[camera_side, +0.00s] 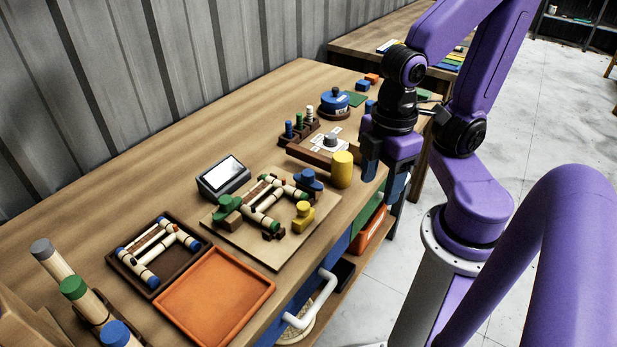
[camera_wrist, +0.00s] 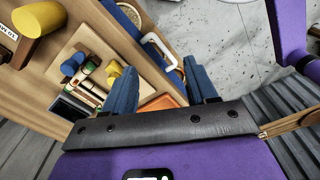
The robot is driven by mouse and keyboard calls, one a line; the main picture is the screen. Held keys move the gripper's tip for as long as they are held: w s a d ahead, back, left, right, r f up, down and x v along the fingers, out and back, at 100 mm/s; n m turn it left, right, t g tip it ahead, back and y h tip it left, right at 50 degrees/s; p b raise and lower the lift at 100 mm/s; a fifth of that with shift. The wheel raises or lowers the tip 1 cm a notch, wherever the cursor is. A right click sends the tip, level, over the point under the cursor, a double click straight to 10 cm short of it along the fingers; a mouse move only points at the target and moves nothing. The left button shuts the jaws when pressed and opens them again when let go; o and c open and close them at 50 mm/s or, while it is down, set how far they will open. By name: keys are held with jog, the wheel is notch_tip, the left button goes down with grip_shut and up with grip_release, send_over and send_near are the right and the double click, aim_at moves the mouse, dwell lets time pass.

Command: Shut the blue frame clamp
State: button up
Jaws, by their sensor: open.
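The blue frame clamp (camera_side: 308,181) stands at the right-hand back corner of a rattan frame (camera_side: 262,200) on a wooden board (camera_side: 283,250). It also shows in the wrist view (camera_wrist: 73,64), left of my fingers. I cannot tell whether its jaw touches the frame. A yellow clamp (camera_side: 303,217) and a green clamp (camera_side: 228,208) stand at other corners of the frame. My gripper (camera_side: 382,176) is open and empty, with blue fingers pointing down near the table's right edge. It is apart from the blue clamp, to its right in the side view.
A yellow cylinder (camera_side: 343,169) stands between my gripper and the blue clamp in the side view. A display (camera_side: 223,177) stands behind the board. An orange tray (camera_side: 215,297) and a dark tray with rattan pieces (camera_side: 120,261) lie nearer. A peg rack (camera_side: 300,133) stands farther back.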

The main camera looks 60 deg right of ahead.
jog(key=w+r, duration=0.3)
jog(key=w, duration=0.7)
notch_tip(320, 180, up, 3)
send_over(306, 173)
jog(key=shift+n, duration=0.5)
notch_tip(306, 173, down, 18)
jog(key=shift+r, duration=0.1)
jog(key=c, duration=1.1)
